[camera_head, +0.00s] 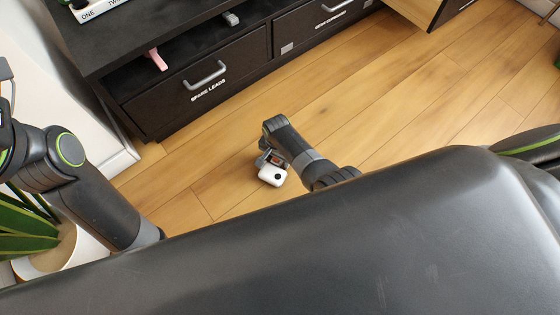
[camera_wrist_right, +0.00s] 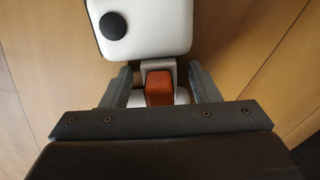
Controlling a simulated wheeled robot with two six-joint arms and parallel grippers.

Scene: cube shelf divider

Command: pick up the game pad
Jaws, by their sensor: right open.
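The game pad appears to be the white, rounded piece with a black round knob (camera_head: 272,176) on the wood floor, below the tip of my right arm. It also fills the top of the right wrist view (camera_wrist_right: 150,30), where its upper edge is cut off. My right gripper (camera_head: 265,158) is open and low over the floor. In the right wrist view, its two fingers (camera_wrist_right: 163,82) stand either side of an orange-red block in a pale bracket, just below the white piece. I cannot tell whether they touch it. My left arm enters at the left, but its gripper does not show.
A dark shelf unit (camera_head: 130,40) stands beyond, with labelled drawers (camera_head: 195,82) and grey handles. A pink item (camera_head: 157,60) and a grey item (camera_head: 231,19) lie in its open slot. A potted plant (camera_head: 45,258) stands at lower left. Floor to the right is clear.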

